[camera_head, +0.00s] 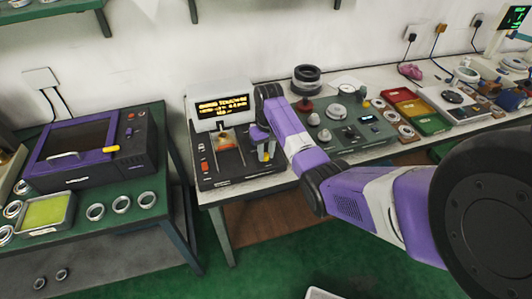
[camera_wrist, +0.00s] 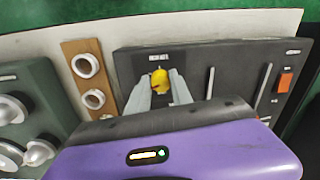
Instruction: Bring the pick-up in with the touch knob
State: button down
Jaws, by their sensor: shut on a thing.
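My gripper (camera_head: 266,150) reaches down over the right part of a black test device (camera_head: 212,178) on the bench. In the wrist view its two grey fingers (camera_wrist: 160,88) are shut on a small yellow knob (camera_wrist: 160,78), which I take to be the touch knob. The knob stands on the device's panel, under a small white label too small to read. A bit of the yellow also shows in the head view (camera_head: 266,157). The device has a display (camera_head: 221,105) with lit amber text.
A grey-green panel with knobs (camera_head: 345,125) stands right of the device, with a strip of rings (camera_wrist: 88,66) between them. Red, yellow and green trays (camera_head: 412,105) lie farther right. A purple-black oven (camera_head: 90,148) and loose rings (camera_head: 121,203) are on the left table.

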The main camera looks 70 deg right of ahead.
aim_at(267, 155)
jog(key=c, duration=1.1)
grip_release()
jog(key=shift+c, duration=0.2)
jog(key=shift+r, duration=0.1)
notch_tip(267, 155, up, 8)
jog(key=shift+d+f+b, duration=0.1)
jog(key=shift+f+b, duration=0.05)
jog(key=shift+b, duration=0.4)
